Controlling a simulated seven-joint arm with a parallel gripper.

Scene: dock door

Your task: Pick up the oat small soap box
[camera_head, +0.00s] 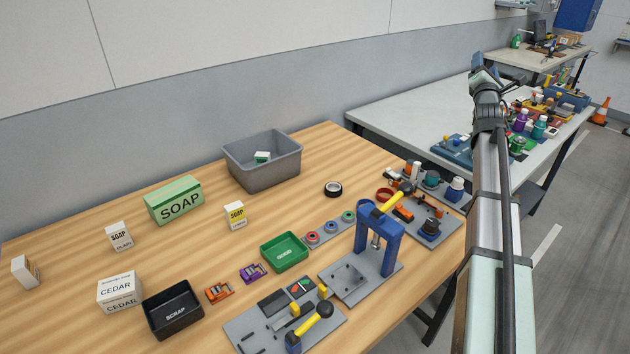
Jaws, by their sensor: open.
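No label reading oat is legible. A small white box with an orange-brown patch (25,271) stands at the far left of the wooden table; its lettering is unreadable. A small white soap box, apparently marked plain (118,236), stands to its right. A small white and yellow soap box, apparently marked lemon (236,215), stands near the table's middle. A small white and green box (262,157) is inside the grey bin (262,178), partly hidden. My gripper (484,68) is open, raised at the upper right, far from all these boxes; its fingers are small in view.
A large green soap box (174,203), a cedar box (119,292), a black scrap tray (172,310) and a green tray (284,252) stand on the table. A blue press (379,235) and tool plates crowd its front right. Bare wood surrounds the small boxes.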

